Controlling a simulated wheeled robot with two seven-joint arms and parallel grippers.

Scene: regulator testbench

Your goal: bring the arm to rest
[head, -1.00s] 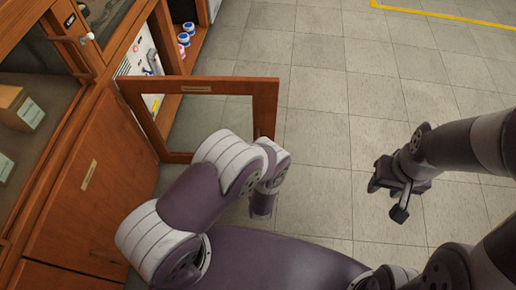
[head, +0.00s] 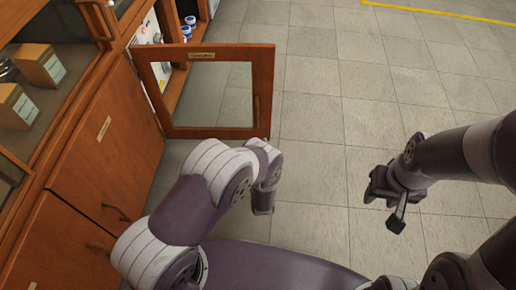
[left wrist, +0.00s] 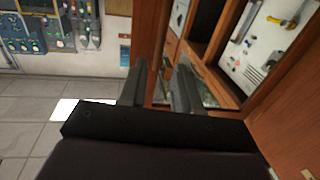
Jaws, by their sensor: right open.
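My left arm (head: 205,205) is bent in front of me in the head view, with its wrist end pointing down beside the open cabinet door. In the left wrist view my left gripper (left wrist: 160,88) shows two dark fingers with a gap between them and nothing held. My right gripper (head: 383,202) hangs over bare floor at the right of the head view, open and empty. No task object shows in either gripper.
A wooden cabinet (head: 100,145) stands along the left. Its glass-paned door (head: 264,90) stands open just beyond my left arm. Blue-and-white jars (head: 187,32) sit on a shelf behind it. Tiled floor (head: 330,100) is clear in the middle and right.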

